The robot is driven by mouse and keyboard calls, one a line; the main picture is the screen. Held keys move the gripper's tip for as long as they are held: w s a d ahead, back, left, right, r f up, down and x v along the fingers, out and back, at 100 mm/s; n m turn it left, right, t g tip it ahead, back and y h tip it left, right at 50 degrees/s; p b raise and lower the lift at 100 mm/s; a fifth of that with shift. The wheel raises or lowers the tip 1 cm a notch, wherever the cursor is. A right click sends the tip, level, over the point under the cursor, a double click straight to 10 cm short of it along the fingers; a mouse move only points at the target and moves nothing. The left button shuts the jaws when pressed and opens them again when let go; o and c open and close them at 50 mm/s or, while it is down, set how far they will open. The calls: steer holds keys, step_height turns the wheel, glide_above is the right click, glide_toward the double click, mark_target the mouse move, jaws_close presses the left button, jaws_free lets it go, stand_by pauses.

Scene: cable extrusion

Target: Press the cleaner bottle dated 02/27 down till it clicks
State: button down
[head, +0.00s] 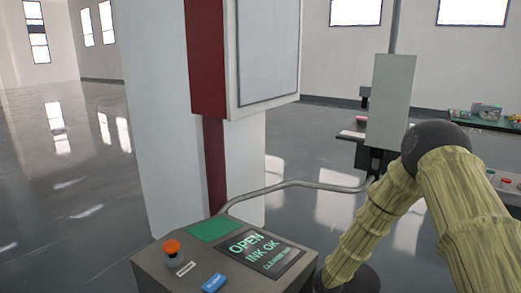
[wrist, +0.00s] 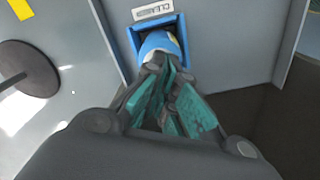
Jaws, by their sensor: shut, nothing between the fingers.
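A blue and white bottle (wrist: 158,42) sits in a blue-framed bay (wrist: 184,45) at the top middle of the wrist view. A small white label (wrist: 153,10) is above the bay; its print is too small to read. No date shows on the bottle. My gripper (wrist: 164,66), with teal pads, is shut and empty. Its tips are right in front of the bottle and hide its near part. I cannot tell whether they touch it. The bottle and gripper are not seen in the head view.
A grey console (head: 195,262) in the head view has a screen (head: 258,255) reading "OPEN", "INK OK" and a dim "CLEANER" line. A white and red pillar (head: 165,130) stands behind. Open floor lies left.

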steer(key=shift+f, duration=0.45)
stand_by(0.5)
steer(key=shift+r+p, duration=3.1)
steer(key=shift+r, duration=0.95)
